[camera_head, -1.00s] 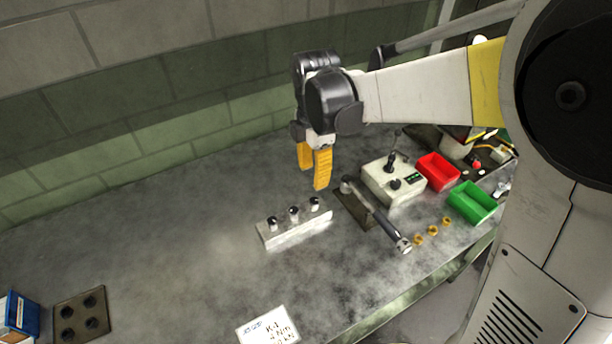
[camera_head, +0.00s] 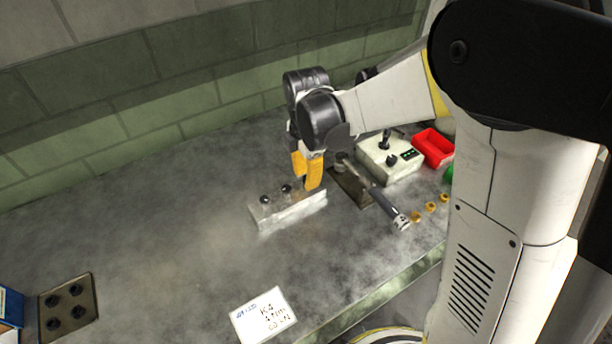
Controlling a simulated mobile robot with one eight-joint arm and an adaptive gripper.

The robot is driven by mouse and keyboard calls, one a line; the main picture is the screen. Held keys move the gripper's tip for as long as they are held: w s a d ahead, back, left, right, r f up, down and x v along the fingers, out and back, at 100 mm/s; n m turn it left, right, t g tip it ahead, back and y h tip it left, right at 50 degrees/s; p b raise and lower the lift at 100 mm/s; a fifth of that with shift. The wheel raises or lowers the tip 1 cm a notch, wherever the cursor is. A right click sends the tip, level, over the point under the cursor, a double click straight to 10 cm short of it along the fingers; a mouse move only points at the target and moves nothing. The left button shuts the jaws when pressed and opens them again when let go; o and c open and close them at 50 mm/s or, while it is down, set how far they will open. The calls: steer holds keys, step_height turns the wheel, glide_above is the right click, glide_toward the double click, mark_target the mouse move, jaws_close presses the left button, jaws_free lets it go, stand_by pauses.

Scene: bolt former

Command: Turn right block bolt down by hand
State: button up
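A pale metal block (camera_head: 288,214) lies on the grey bench top, left of centre in the head view. Its left bolt (camera_head: 264,199) and middle bolt (camera_head: 286,189) stand upright in its top, with dark heads. The right block bolt is hidden by my gripper's yellow fingers. My gripper (camera_head: 307,180) points down at the right end of the block, with its fingertips at the height of the bolt heads. Whether the fingers touch or grasp the right bolt cannot be seen.
Just right of the block are a dark plate with a lever tool (camera_head: 387,203) and a control box (camera_head: 391,157) with a joystick. A label card (camera_head: 264,315) lies in front.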

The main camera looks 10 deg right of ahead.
jaws_close()
steer(key=shift+m, duration=0.3)
